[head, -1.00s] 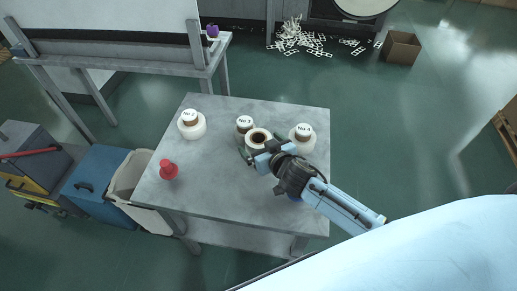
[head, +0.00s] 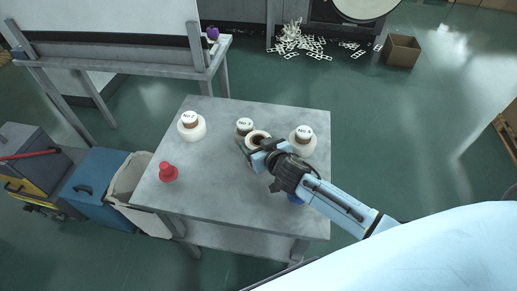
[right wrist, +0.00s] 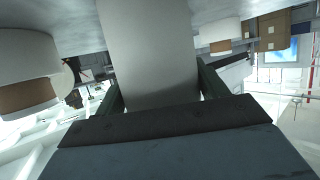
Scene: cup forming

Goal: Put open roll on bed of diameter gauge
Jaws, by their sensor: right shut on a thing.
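The open roll (head: 257,136), white with a dark hollow core and no cap label, is near the middle of the grey table. My right gripper (head: 256,150) is shut on its near side. In the right wrist view the white wall of the open roll (right wrist: 150,45) fills the space between my two fingers (right wrist: 158,95). I cannot tell whether the roll touches the table. I cannot make out a diameter gauge in these frames. My left gripper is out of view.
Capped rolls stand on the table (head: 225,185): one at the left (head: 191,130), No 3 (head: 244,125) close behind the open roll, and No 4 (head: 303,143) to its right. A red object (head: 168,172) stands at the left edge. A blue thing (head: 295,199) is partly hidden beneath my arm.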

